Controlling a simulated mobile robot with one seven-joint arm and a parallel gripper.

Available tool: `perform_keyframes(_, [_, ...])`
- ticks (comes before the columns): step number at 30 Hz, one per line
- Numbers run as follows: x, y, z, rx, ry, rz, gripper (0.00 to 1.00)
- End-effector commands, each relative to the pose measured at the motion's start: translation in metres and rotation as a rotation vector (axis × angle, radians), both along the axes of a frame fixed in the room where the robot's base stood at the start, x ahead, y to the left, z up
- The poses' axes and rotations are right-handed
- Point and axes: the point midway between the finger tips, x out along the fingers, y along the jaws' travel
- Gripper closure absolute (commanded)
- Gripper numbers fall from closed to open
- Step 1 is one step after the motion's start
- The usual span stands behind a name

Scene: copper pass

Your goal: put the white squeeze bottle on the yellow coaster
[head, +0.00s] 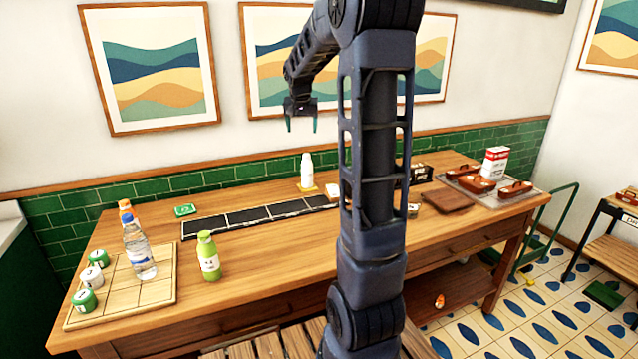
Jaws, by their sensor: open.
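The white squeeze bottle (306,168) stands upright toward the back of the wooden table. Its base appears to be on the yellow coaster (313,189), whose edge shows around the bottle's foot. My gripper (301,124) is open and empty, with its fingers pointing down. In the picture it is just above the bottle's top, apart from it, with a gap of wall between them.
A black strip mat (250,217) lies left of the coaster. A green bottle (208,256), a water bottle (139,249) and a wooden tray (152,292) with cans are at left. A metal tray (525,198) holds brown dishes at right. My arm hides the table's middle.

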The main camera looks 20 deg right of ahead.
Motion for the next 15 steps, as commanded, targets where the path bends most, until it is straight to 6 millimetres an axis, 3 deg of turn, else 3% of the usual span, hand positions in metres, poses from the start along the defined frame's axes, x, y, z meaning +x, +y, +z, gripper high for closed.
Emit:
perform_keyframes(1, [-0.019,0.006,0.007,0.001,-0.003,0.019,0.28])
perform_keyframes(7, [-0.090,0.026,0.020,0.002,-0.006,0.100,0.28])
perform_keyframes(15, [-0.185,0.050,0.021,-0.001,-0.009,0.210,0.28])
